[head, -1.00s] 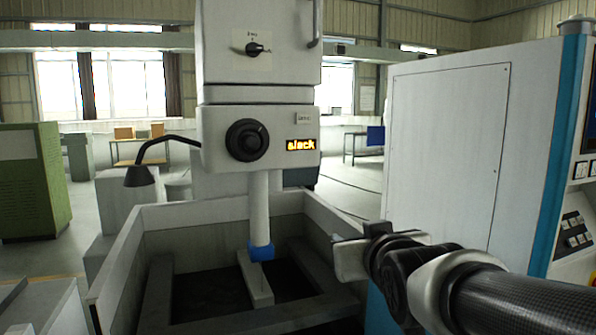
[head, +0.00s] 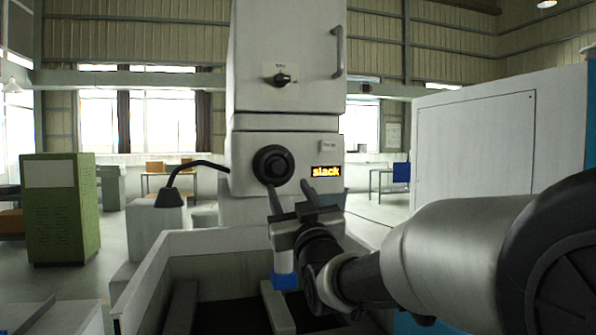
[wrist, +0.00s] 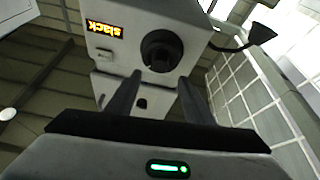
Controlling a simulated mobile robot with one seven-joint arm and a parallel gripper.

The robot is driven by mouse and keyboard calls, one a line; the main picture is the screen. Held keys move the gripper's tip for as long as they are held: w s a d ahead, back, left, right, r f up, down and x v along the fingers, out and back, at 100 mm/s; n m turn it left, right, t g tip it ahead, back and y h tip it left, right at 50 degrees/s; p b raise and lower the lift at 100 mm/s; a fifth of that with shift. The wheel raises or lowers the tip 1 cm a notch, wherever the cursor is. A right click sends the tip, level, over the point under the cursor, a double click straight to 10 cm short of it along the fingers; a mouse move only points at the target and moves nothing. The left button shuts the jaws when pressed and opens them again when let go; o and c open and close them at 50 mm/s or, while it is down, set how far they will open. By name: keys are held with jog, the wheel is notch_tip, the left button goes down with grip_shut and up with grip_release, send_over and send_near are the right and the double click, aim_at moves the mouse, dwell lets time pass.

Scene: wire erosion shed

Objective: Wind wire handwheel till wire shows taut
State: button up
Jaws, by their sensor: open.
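The wire handwheel (head: 273,165) is a round black knob on the front of the white machine head. In the wrist view the handwheel (wrist: 161,50) sits ahead of the fingers, a little above their tips. The display (head: 326,171) to its right glows with the orange word "slack"; it appears rotated in the wrist view (wrist: 103,28). My gripper (head: 290,190) is open, its two fingers pointing up just below and right of the handwheel in the head view. Nothing is between the fingers, and they look apart from the handwheel.
A black gooseneck lamp (head: 170,197) reaches out left of the head. The white tank (head: 150,268) with its walls lies below, with a blue-tipped nozzle (head: 285,281) partly behind my gripper. A small black selector knob (head: 282,79) and handle (head: 338,50) are above. A white cabinet (head: 470,145) stands right.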

aim_at(279, 170)
jog(key=p+x, duration=0.1)
jog(key=x, duration=0.7)
jog(key=shift+w+a, duration=0.1)
jog(key=shift+w, duration=0.2)
jog(key=c, duration=1)
